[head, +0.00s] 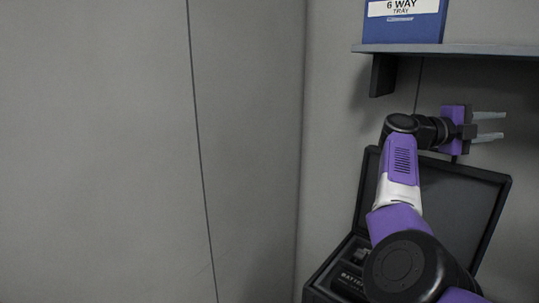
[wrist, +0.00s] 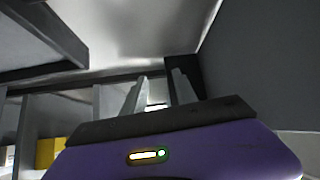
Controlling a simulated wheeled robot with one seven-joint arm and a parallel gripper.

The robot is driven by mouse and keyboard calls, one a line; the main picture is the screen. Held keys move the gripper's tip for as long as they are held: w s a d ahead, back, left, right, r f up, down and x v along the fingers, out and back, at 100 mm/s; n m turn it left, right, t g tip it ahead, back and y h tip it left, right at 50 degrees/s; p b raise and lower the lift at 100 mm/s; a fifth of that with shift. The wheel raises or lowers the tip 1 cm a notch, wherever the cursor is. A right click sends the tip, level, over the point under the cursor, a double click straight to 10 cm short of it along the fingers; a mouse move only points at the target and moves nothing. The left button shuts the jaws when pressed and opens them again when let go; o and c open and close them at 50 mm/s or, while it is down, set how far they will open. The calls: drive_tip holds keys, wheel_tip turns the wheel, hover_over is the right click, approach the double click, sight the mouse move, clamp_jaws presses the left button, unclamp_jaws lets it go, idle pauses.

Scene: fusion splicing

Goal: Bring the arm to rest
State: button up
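My gripper (head: 488,127) is raised at the right of the head view, above an open black case and below the shelf. Its two grey fingers point right and stand apart with nothing between them. In the wrist view my gripper (wrist: 158,92) also shows its two fingers apart and empty. My arm reaches up from the lower right of the head view and bends at the top.
A wall shelf (head: 480,49) carries a blue box (head: 403,29) labelled "6 WAY TRAY". The open black case (head: 462,208) has its lid up behind my arm. Bare grey wall fills the left. A yellow thing (wrist: 47,152) shows at the wrist view's lower left.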

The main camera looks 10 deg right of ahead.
drive_tip(key=s+a+f+n+t+y+b, duration=0.1)
drive_tip(key=s+a+f+n+t+y, duration=0.65)
drive_tip(key=a+f+n+t, duration=0.7)
drive_tip(key=s+a+f+n+t+y+b, duration=0.2)
drive_tip(key=s+a+f+n+t+y, duration=0.3)
drive_tip(key=s+a+f+n+t, duration=0.8)
drive_tip(key=s+a+f+n+g+y, duration=0.2)
drive_tip(key=s+a+f+g, duration=0.1)
drive_tip(key=s, duration=0.6)
drive_tip(key=s+a+f+n+g+y+b, duration=0.1)
drive_tip(key=s+a+f+n+g+y, duration=0.1)
drive_tip(key=s+a+f, duration=0.4)
drive_tip(key=s+a+f+n+g+y, duration=0.2)
drive_tip(key=s+a+f+n+g, duration=0.2)
drive_tip(key=s, duration=0.9)
wheel_tip(320, 180, down, 2)
drive_tip(key=shift+a+f+g+b, duration=0.1)
drive_tip(key=shift+a+g+b, duration=0.25)
drive_tip(key=shift+g, duration=0.7)
